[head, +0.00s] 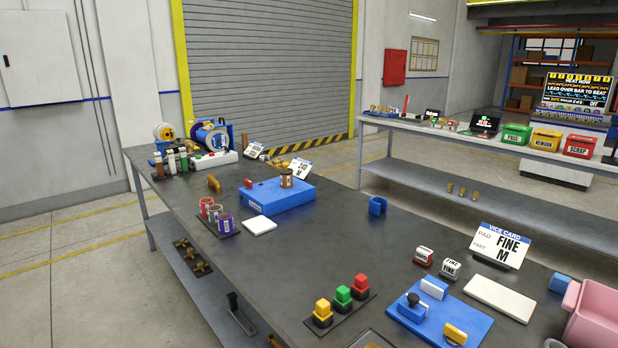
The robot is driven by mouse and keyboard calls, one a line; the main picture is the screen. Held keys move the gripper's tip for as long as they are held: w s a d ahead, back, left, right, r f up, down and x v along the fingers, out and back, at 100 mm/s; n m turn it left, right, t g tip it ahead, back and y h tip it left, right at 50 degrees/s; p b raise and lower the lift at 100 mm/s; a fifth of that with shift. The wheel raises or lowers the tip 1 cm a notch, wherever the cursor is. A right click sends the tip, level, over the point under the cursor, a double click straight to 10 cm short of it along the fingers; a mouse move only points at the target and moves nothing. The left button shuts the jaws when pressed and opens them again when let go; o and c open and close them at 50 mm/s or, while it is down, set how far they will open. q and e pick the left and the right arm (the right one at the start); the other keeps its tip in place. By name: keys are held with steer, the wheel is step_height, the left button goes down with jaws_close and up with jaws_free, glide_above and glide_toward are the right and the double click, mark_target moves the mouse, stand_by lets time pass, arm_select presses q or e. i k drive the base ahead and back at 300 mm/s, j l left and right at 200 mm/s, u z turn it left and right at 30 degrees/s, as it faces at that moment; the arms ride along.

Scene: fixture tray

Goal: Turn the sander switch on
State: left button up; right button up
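A blue machine with a round drum or disc (210,136), which looks like the sander, stands at the far left end of the dark workbench. A long white box (215,160) lies in front of it, with small coloured spots on top. I cannot tell which part is the switch or whether it is on or off. Neither of my grippers shows in the head view.
On the workbench (340,240) are a blue box (278,196), red, green and yellow buttons (343,297), a blue fixture (440,312), a VICE CARD sign (500,246) and a pink bin (595,318). The middle has clear patches. A second bench (450,132) stands behind.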

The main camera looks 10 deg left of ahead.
mark_target(248, 183)
steer(key=i+j+z, duration=0.15)
steer(key=j+z, duration=0.15)
steer(key=z, duration=0.2)
steer(key=j+z, duration=0.3)
steer(key=z, duration=0.15)
steer(key=i+j+z, duration=0.1)
steer(key=j+z, duration=0.4)
steer(key=l, duration=0.1)
